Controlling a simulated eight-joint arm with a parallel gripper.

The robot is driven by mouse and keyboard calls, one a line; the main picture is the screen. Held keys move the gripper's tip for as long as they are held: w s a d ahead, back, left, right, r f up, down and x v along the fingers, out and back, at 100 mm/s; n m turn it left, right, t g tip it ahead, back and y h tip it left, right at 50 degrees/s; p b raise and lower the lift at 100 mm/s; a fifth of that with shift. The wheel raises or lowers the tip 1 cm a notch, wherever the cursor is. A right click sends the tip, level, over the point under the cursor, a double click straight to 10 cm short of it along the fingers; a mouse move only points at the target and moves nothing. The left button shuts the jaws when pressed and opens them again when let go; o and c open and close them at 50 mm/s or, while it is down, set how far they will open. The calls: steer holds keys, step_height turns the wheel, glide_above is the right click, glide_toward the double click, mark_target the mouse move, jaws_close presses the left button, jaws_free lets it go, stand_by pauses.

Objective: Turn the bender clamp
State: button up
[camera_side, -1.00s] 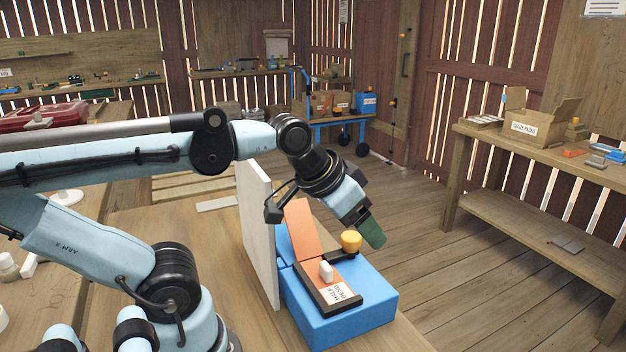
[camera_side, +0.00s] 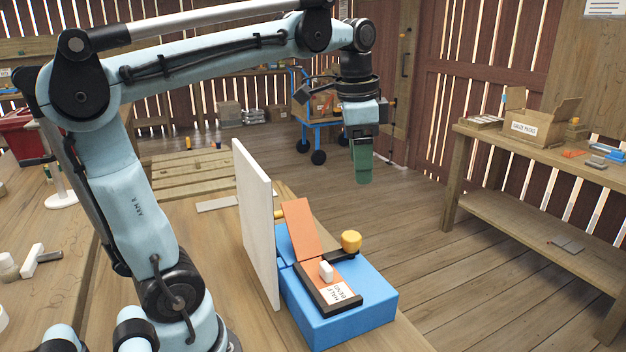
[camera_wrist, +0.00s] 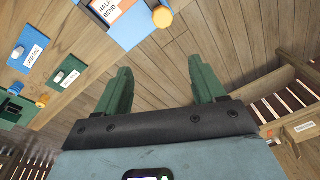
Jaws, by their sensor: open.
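The bender is a blue box (camera_side: 350,322) at the table's front edge. A hinged orange plate (camera_side: 300,228) stands tilted up at its back. A black frame on top holds a white peg (camera_side: 326,271) and a "HALF BEND" label (camera_side: 338,291). A yellow knob (camera_side: 351,241) sits at the end of a black arm on the frame's far side. My gripper (camera_side: 363,180) points down, above and beyond the knob, touching nothing. In the wrist view its green fingers (camera_wrist: 160,68) are spread and empty, with the yellow knob (camera_wrist: 162,16) at the top.
A white upright panel (camera_side: 256,222) stands just left of the bender. A workbench (camera_side: 480,140) with a cardboard box (camera_side: 537,117) stands at right. Open floor lies between.

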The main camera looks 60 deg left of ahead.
steer(key=a+m+g, duration=0.1)
steer(key=a, duration=0.1)
glide_above(353, 235)
step_height(353, 235, down, 5)
steer(key=shift+m+g, duration=0.3)
steer(key=shift+d+f, duration=0.1)
steer(key=shift+f, duration=6.25)
steer(key=c, duration=1)
